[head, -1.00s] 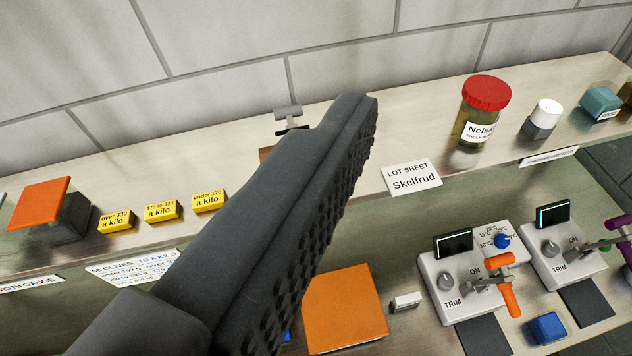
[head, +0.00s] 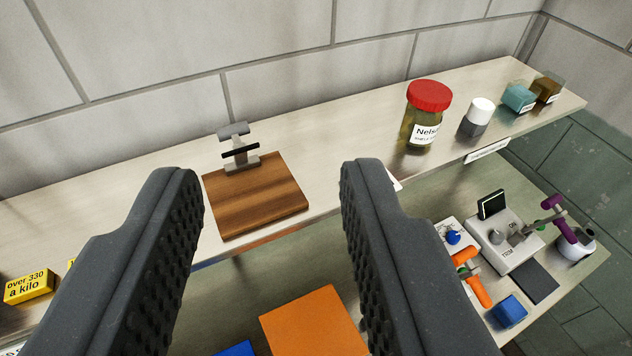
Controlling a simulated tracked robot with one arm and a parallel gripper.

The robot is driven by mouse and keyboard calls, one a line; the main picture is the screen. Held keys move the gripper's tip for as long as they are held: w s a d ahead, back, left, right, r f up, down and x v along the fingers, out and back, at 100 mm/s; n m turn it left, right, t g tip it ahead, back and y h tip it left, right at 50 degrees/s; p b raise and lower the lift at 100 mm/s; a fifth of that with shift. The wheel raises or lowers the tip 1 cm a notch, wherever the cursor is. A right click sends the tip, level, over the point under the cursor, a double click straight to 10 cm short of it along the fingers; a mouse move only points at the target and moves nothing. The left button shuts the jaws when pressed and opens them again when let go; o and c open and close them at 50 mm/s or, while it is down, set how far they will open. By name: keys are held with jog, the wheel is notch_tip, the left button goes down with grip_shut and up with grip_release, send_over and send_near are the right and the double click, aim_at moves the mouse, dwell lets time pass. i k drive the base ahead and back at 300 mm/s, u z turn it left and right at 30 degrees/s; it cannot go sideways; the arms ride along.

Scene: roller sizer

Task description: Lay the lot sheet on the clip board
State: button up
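My gripper (head: 268,215) is open, its two dark ridged fingers spread wide with nothing between them. The clip board (head: 256,198), a brown wooden board with a grey metal clip (head: 240,150) at its back edge, lies on the upper shelf and shows between the fingers, beyond them. No sheet shows on the board. The lot sheet (head: 395,181) is almost wholly hidden behind the right finger; only a small white corner shows on the shelf, right of the board.
A red-lidded jar (head: 425,115), a white-capped pot (head: 477,118) and small teal (head: 519,97) and brown (head: 547,87) boxes stand on the shelf at right. A yellow block (head: 28,287) is at left. Below are an orange panel (head: 313,322) and trim units (head: 505,240).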

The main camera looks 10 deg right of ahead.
aim_at(255, 196)
jog(key=u, duration=2.1)
jog(key=k, duration=1.1)
jog(key=z, duration=1.75)
jog(key=i, duration=1)
